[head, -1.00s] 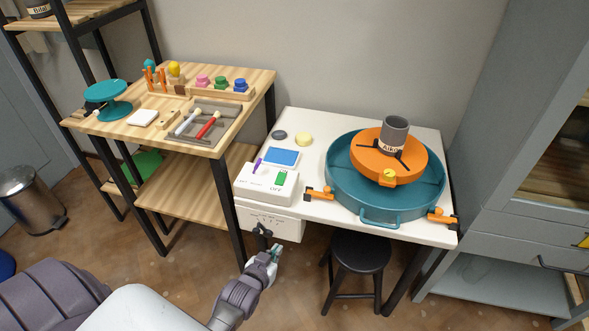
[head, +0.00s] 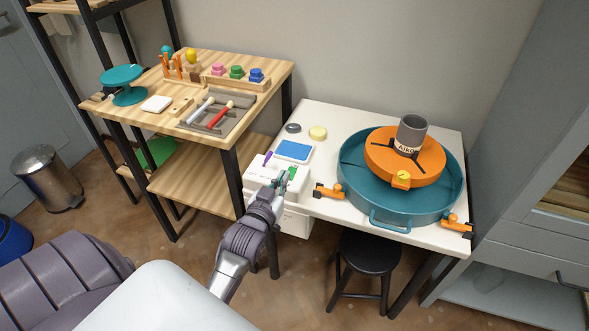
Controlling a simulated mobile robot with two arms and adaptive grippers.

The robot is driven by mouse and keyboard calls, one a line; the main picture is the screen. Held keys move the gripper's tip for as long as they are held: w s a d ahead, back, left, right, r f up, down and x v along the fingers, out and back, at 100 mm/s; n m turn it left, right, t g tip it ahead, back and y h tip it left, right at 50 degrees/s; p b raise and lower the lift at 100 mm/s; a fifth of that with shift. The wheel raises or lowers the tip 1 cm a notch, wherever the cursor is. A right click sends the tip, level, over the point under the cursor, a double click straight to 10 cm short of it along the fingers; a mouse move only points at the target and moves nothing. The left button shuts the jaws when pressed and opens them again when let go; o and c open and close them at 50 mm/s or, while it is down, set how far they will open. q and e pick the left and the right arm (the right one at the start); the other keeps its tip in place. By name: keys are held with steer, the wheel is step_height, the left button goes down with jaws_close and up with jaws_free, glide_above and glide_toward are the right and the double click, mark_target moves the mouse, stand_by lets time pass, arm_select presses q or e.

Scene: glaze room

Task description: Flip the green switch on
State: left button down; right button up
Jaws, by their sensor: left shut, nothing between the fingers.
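The green switch (head: 292,172) is on the white control box (head: 258,174) at the left end of the white wheel table. A purple switch (head: 267,158) is beside it, to its left. My left gripper (head: 285,179) is shut and empty, at the front of the box right by the green switch. The fingers hide part of the switch, so I cannot tell its setting or whether they touch it. My right gripper is out of view.
A teal basin (head: 352,194) with an orange wheel head (head: 381,165) and grey cup (head: 411,132) fills the table's right. A blue pad (head: 294,150) lies behind the box. A wooden shelf unit (head: 140,128) is at left, a black stool (head: 366,254) below.

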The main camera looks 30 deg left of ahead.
arm_select(q)
glide_above(294, 175)
steer(key=s, duration=0.1)
steer(key=shift+d+f, duration=0.15)
steer(key=shift+f, duration=0.15)
steer(key=shift+w+f, duration=0.25)
steer(key=shift+f, duration=0.4)
steer(key=shift+w+f, duration=0.25)
steer(key=shift+f, duration=0.35)
steer(key=shift+w+f, duration=0.1)
steer(key=shift+f, duration=0.75)
